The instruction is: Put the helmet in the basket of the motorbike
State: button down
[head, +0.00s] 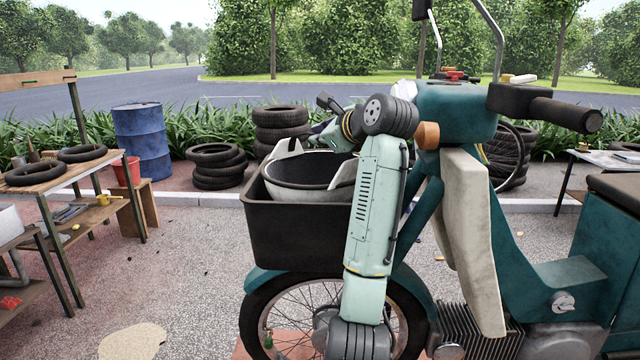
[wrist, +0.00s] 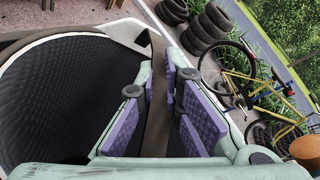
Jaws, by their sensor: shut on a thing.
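The helmet (head: 305,182) is upside down, its open side up, with a dark lining and pale side flaps. It sits inside the dark basket (head: 300,237) at the front of the teal motorbike (head: 455,110), its rim above the basket edge. Whether it rests on the basket floor is hidden. In the wrist view the helmet's dark inside (wrist: 60,95) fills the left. My gripper (wrist: 165,115) is shut on a brown band beside the helmet opening, which looks like its strap. In the head view my gripper (head: 328,138) is above the helmet, partly hidden by my arm.
The handlebar (head: 550,108) and leg shield (head: 470,230) are right of my arm. A workbench with tyres (head: 35,172) and a blue barrel (head: 141,142) stand at the left. Stacked tyres (head: 281,125) are behind the basket. Pavement left of the front wheel is mostly clear.

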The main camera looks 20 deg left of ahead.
aim_at(348, 160)
jog(key=shift+f+p, duration=0.6)
jog(key=shift+f, duration=2.4)
jog(key=c, duration=1.7)
grip_release()
jog(key=shift+f, duration=0.1)
jog(key=b+v, duration=0.4)
jog(key=v, duration=0.8)
jog(key=shift+d, duration=0.1)
